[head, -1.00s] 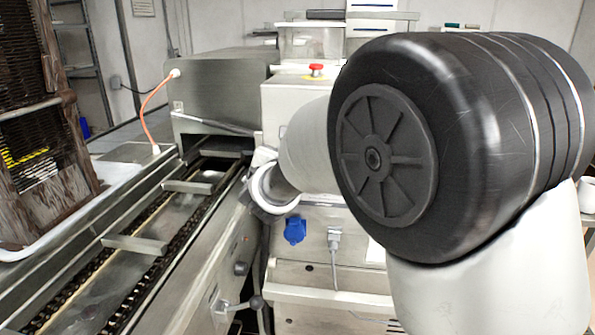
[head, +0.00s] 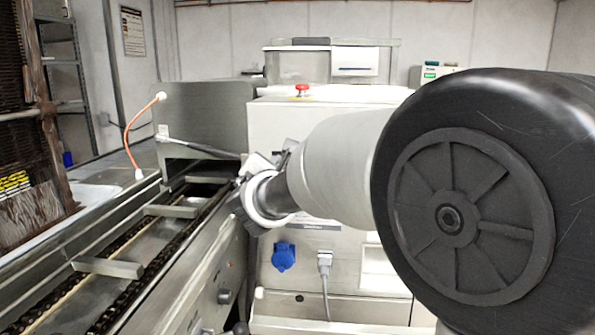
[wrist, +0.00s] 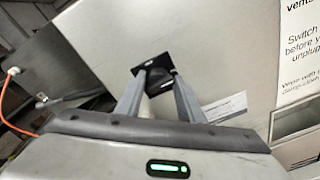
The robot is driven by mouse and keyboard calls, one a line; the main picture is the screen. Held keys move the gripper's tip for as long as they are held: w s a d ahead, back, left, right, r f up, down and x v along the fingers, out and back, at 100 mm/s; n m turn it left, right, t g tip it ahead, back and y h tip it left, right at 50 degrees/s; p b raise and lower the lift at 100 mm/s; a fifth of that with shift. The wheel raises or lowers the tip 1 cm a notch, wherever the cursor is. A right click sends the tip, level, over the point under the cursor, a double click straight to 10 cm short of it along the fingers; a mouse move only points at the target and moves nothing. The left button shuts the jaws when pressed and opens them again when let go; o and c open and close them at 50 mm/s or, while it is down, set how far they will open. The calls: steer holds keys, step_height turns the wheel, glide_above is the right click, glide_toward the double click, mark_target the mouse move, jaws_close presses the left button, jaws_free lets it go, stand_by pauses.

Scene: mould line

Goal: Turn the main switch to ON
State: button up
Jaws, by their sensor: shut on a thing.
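The main switch (wrist: 152,60) shows in the wrist view as a black knob on a small dark square plate, on a pale machine panel. My gripper (wrist: 160,80) has its two grey fingers on either side of the knob, shut on it. The plate looks tilted in this view because the wrist camera is rolled. I cannot read any ON or OFF mark on the switch. In the head view my arm and wrist hide the switch, and the fingers cannot be made out.
A red emergency button (head: 302,90) sits on top of the machine cabinet (head: 290,125). A blue socket (head: 284,256) and a grey plug with a cable (head: 324,262) are on its front. A chain conveyor (head: 150,262) runs along the left. A printed notice (wrist: 301,50) is right of the switch.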

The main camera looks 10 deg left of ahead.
steer(key=shift+s+a+r, duration=0.1)
steer(key=shift+a+r, duration=0.2)
steer(key=shift+a, duration=0.1)
steer(key=o, duration=0.9)
steer(key=shift+f, duration=0.1)
steer(key=shift+d+f, duration=0.1)
steer(key=shift+d, duration=0.05)
steer(key=s, duration=0.5)
steer(key=s+r, duration=0.1)
steer(key=s, duration=0.5)
steer(key=s+r+p, duration=0.1)
steer(key=s, duration=0.5)
steer(key=shift+s, duration=0.15)
